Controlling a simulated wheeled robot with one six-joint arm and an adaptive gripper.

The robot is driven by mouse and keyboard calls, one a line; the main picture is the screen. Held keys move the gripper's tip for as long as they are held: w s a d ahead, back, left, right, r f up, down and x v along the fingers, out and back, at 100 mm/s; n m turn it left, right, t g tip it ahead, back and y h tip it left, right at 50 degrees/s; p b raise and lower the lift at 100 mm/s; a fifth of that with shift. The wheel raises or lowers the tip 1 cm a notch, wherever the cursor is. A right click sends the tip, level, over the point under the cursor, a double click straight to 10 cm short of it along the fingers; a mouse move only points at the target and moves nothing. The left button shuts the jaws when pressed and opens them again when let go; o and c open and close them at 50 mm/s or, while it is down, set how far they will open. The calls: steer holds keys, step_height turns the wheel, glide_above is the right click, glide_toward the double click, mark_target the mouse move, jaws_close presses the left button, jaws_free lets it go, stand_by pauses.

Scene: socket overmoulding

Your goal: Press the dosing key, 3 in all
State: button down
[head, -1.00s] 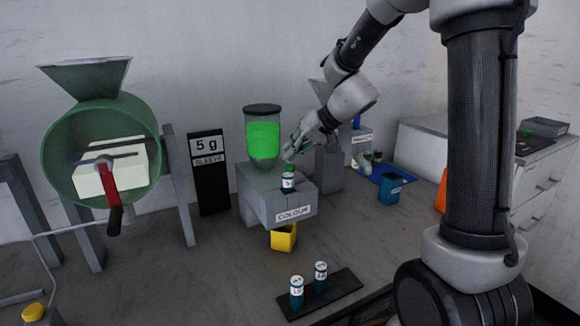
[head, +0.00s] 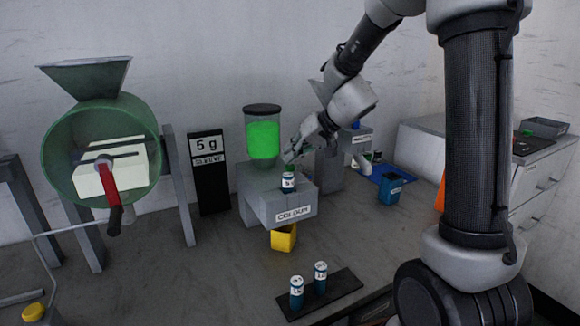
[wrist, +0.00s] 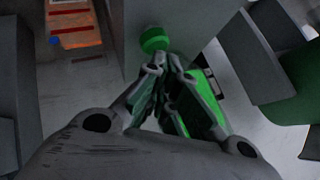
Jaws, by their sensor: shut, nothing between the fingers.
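The dosing unit is a grey block labelled COLOUR (head: 278,200) under a clear jar of green material (head: 263,140). A round green knob (wrist: 154,40), which may be the dosing key, shows just beyond my fingertips in the wrist view. My gripper (head: 291,157) is shut and empty, pointing down close above the bottle's spot; it also shows in the wrist view (wrist: 160,68). I cannot tell whether the fingertips touch the knob.
A yellow cup (head: 284,237) sits below the block. A black sign (head: 208,172) reads 5 g SLEEVE. Two bottles (head: 297,292) stand on a dark rack (head: 345,288) in front. A green drum (head: 62,130) is at left, a blue bin (head: 390,190) at right.

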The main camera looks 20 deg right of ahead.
steer(key=shift+f, duration=0.5)
stand_by(0.3)
steer(key=shift+r, duration=1.05)
steer(key=shift+r, duration=2.5)
step_height(320, 180, up, 4)
steer(key=shift+f, duration=0.1)
